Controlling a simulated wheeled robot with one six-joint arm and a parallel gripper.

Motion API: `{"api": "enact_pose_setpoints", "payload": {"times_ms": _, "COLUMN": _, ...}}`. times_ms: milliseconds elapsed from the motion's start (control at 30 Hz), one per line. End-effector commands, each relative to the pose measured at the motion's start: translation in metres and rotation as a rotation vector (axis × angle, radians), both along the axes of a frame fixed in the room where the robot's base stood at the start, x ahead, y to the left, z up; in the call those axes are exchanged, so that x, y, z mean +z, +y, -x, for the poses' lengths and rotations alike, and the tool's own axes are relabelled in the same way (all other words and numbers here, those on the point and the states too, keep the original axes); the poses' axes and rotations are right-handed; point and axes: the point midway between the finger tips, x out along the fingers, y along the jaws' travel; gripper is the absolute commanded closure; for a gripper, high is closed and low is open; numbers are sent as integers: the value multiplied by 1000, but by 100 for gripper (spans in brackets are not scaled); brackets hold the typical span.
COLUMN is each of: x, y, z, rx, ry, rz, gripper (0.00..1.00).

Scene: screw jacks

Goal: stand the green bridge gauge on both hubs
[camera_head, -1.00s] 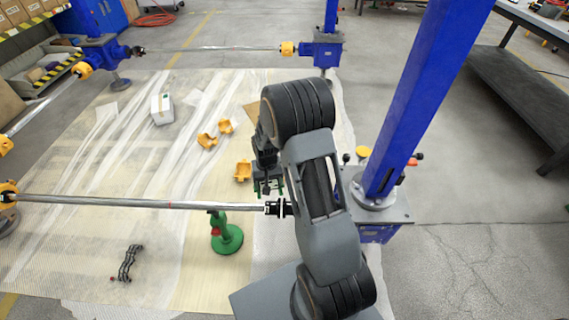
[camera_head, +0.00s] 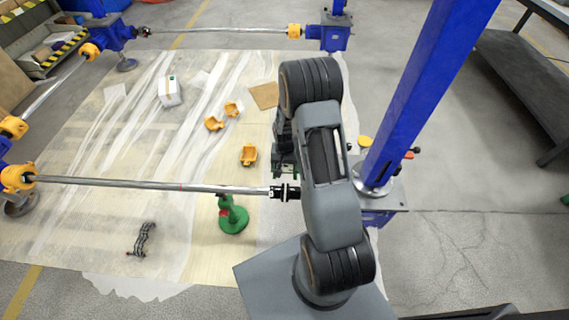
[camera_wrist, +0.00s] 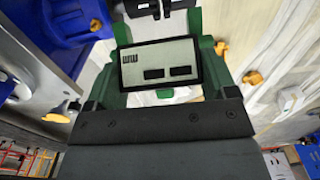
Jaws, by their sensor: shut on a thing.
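The green bridge gauge (camera_wrist: 190,93) fills the middle of the wrist view, with its pale screen facing the camera and green legs on either side. My gripper (camera_wrist: 165,125) is shut on it. In the head view, my gripper (camera_head: 284,150) and a small part of the green gauge (camera_head: 287,172) show just behind the shaft's right end, partly hidden by my arm. The black hubs (camera_head: 285,192) sit at that shaft end, just below the gauge in the picture. I cannot tell whether the gauge touches them.
A long steel shaft (camera_head: 150,186) runs left from the hubs, over a green stand (camera_head: 233,218). A blue column (camera_head: 425,90) rises close to the right of my arm. Orange guard pieces (camera_head: 249,154), a white box (camera_head: 169,91) and a dark chain (camera_head: 142,239) lie on the floor sheeting.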

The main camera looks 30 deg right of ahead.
Motion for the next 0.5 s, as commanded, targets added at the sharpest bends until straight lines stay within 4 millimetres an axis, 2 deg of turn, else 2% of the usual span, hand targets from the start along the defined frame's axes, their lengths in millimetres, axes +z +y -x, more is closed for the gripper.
{"api": "enact_pose_setpoints", "payload": {"times_ms": 267, "x": -12, "y": 0, "z": 1, "rx": 1, "ry": -1, "rz": 0, "gripper": 56}}
{"api": "enact_pose_setpoints", "payload": {"times_ms": 500, "x": -33, "y": 1, "z": 1, "rx": 1, "ry": 0, "rz": 0, "gripper": 56}}
